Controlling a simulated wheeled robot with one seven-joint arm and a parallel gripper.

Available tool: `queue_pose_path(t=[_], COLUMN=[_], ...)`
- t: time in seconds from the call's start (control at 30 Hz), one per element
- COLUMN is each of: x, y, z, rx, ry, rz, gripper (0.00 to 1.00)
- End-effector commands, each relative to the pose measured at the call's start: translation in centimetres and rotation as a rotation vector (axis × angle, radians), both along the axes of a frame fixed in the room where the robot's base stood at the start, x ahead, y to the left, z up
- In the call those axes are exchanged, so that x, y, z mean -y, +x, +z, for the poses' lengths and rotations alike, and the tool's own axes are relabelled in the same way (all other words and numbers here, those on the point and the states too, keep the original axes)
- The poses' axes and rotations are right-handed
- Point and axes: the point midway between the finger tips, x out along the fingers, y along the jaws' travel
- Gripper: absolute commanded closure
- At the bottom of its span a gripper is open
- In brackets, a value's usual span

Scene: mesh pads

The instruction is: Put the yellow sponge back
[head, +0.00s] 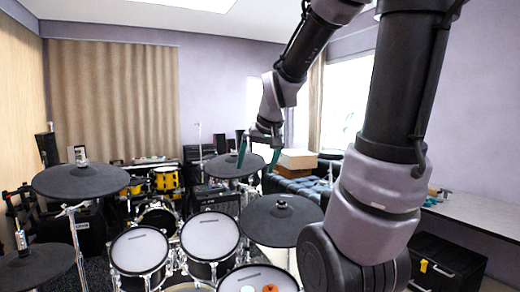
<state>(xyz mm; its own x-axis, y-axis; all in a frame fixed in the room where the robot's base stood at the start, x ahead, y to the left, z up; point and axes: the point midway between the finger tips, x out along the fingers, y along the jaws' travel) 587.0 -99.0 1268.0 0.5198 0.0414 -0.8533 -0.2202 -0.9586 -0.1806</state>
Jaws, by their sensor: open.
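My gripper (258,157) is in the upper middle of the head view, with its two green fingertips spread apart. It is open and nothing shows between the fingers. It appears in front of the far pads and the back of the room; its height over them is hard to judge. I cannot make out a yellow sponge for certain. A small orange object (270,288) and a paler one (247,289) lie on a white mesh pad (258,275) cut off by the bottom edge.
Black cymbal pads (80,181) and white mesh drums (210,235) crowd the left and middle. A dark tufted sofa (300,186) with boxes (297,158) stands behind. A table (485,212) and a black case (445,265) with a small yellow patch are at right.

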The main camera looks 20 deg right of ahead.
Motion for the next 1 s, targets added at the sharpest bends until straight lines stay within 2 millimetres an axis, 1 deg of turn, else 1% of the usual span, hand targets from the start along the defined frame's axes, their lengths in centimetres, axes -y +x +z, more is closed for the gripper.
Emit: queue_pose_path(t=[0.03, 0.1, 0.2, 0.3, 0.4, 0.53, 1.0], x=[-0.8, -1.8, -2.9, -3.7, -4.0, -4.2, -4.2], y=[-2.0, -4.6, -7.7, -10.1, -11.5, -12.1, -12.1], z=[1.8, 3.2, 4.7, 5.6, 5.9, 6.0, 6.1], rx=[0.024, 0.036, 0.05, 0.057, 0.06, 0.059, 0.061], ry=[0.023, 0.06, 0.108, 0.144, 0.167, 0.177, 0.176], rz=[-0.006, -0.016, -0.027, -0.031, -0.034, -0.037, -0.036], gripper=[0.0, 0.0, 0.0, 0.0, 0.0, 0.0, 0.0])
